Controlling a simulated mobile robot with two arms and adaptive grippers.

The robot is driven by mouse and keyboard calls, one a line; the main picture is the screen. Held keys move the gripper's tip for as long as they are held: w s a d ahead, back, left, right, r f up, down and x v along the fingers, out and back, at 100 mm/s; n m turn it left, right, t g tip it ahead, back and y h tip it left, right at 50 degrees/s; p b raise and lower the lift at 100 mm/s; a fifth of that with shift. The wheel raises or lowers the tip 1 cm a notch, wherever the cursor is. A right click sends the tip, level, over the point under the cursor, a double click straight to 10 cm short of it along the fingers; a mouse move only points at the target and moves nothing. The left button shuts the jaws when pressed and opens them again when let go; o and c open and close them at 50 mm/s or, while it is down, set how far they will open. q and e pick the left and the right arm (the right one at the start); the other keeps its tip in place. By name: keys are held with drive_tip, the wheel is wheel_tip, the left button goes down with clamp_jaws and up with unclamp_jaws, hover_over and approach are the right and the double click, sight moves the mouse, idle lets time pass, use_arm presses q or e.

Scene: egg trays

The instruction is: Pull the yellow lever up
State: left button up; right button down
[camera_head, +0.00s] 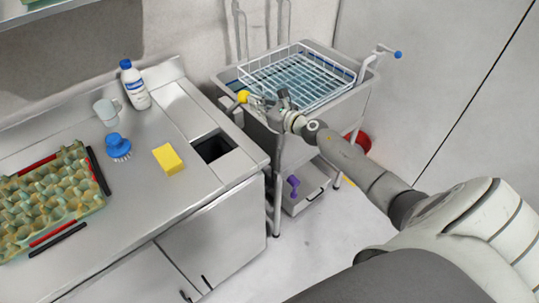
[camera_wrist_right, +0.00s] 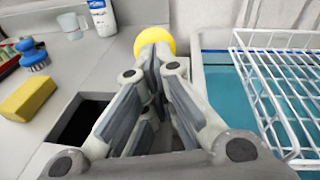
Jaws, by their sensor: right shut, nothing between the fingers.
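The yellow lever's round knob (camera_head: 243,96) sits at the front left corner of the metal basin. Its stem is mostly hidden by my right gripper (camera_head: 262,99). In the right wrist view the yellow knob (camera_wrist_right: 155,37) shows just beyond the tips of my right gripper (camera_wrist_right: 152,58), partly covered by them. The gripper is shut with nothing between its fingers. I cannot tell whether it touches the lever. My left gripper is not in view.
A white wire basket (camera_head: 297,75) sits in the basin of blue water. A blue-tipped lever (camera_head: 397,54) is at its far right. The counter at left holds an egg tray (camera_head: 45,195), brush (camera_head: 116,146), mug (camera_head: 106,112), bottle (camera_head: 134,85) and yellow sponge (camera_head: 168,159) near a dark opening (camera_head: 213,148).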

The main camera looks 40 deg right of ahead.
sight(249, 93)
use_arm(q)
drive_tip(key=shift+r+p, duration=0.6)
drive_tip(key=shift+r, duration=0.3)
use_arm(e)
drive_tip(key=shift+w+a+r, duration=0.1)
drive_tip(key=shift+w+r, duration=1.85)
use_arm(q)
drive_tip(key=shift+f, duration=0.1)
use_arm(e)
drive_tip(key=shift+f, duration=0.15)
